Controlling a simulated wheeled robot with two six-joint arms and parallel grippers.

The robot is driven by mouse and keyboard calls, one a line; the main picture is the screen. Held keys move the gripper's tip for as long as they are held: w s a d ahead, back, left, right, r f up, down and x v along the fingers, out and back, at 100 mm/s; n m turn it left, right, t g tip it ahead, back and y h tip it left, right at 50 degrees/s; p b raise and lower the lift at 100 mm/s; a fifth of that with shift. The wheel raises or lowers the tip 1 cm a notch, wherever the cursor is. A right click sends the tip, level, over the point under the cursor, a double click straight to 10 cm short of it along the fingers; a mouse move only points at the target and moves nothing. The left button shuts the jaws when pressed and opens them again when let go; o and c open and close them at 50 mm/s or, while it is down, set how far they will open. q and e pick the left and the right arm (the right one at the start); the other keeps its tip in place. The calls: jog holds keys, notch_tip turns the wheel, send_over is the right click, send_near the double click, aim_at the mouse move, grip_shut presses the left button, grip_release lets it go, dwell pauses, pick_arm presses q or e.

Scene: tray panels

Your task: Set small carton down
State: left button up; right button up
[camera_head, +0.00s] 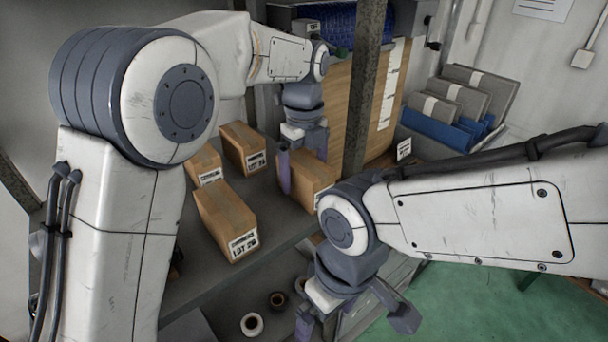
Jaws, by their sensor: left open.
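A small brown carton (309,179) stands on the grey shelf, close to the tall brown panel. My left gripper (302,164) is open, pointing down right at this carton. One purple finger is at the carton's left side; the other is partly hidden, and I cannot tell whether either finger touches it. The carton's base appears to rest on the shelf. My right gripper (352,318) is open and empty in front of the shelf, low in the picture.
Several other cartons stand left on the shelf (196,275): a large one (222,212), one behind (240,142) and a smaller one (205,162). A metal post (362,90) rises beside my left gripper. Tape rolls (252,324) lie lower. Grey panels (462,97) stand in a blue rack.

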aim_at(318, 172)
pick_arm(q)
notch_tip(318, 172, up, 7)
jog(key=shift+b, duration=0.35)
notch_tip(318, 172, down, 8)
jog(key=shift+r+p, duration=0.1)
jog(key=shift+p, duration=0.4)
notch_tip(318, 172, up, 3)
jog(key=shift+f+b, duration=0.1)
jog(key=shift+b, duration=0.65)
jog(key=s+d, duration=0.1)
jog(key=s+d+b, duration=0.1)
jog(key=shift+s+r, duration=0.3)
jog(key=shift+r, duration=0.1)
jog(key=shift+s+d, duration=0.15)
jog(key=shift+s, duration=0.2)
jog(key=shift+r, duration=0.15)
